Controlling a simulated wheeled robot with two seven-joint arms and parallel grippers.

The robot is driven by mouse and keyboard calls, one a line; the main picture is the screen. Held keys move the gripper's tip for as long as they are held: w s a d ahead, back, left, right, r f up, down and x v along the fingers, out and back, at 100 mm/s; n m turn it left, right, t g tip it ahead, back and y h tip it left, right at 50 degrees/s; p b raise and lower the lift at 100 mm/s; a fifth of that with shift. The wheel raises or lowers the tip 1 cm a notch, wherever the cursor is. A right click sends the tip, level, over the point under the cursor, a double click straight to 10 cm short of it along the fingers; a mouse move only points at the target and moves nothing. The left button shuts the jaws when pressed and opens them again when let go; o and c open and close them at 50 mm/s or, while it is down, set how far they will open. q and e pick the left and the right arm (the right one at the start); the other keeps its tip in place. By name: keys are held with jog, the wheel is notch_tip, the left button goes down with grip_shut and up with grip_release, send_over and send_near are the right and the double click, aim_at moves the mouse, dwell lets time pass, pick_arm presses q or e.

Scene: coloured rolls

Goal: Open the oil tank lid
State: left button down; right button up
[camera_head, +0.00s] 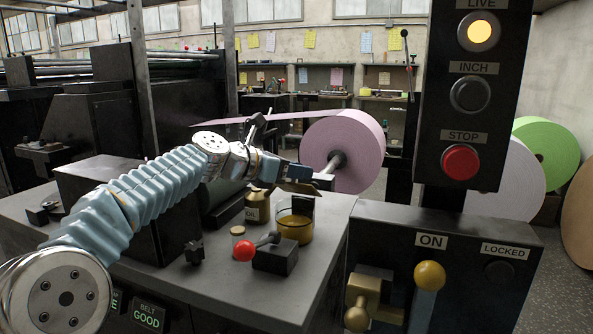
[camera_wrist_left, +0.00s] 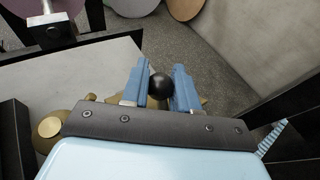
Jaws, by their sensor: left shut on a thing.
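The oil tank (camera_head: 295,228) is a clear round jar of amber oil on the grey bench. A dark, thin brownish lid (camera_head: 296,188) shows above it, just under my left gripper (camera_head: 288,178). Whether the lid touches the tank is hard to tell. In the left wrist view, the blue fingers of my left gripper (camera_wrist_left: 162,88) are shut on a round black knob (camera_wrist_left: 160,86). Gold-brown surface shows just beneath the fingers. A gold oil can (camera_head: 257,208) stands left of the tank, and its cap (camera_wrist_left: 50,127) also shows in the left wrist view. My right gripper is not seen.
A pink roll (camera_head: 345,150) is behind. A control panel (camera_head: 470,100) and yellow-knobbed switch (camera_head: 429,276) stand at right.

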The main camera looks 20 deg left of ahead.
pick_arm(q)
jog(key=c, duration=0.9)
grip_release()
jog(key=b+v, duration=0.1)
jog(key=v, duration=1.3)
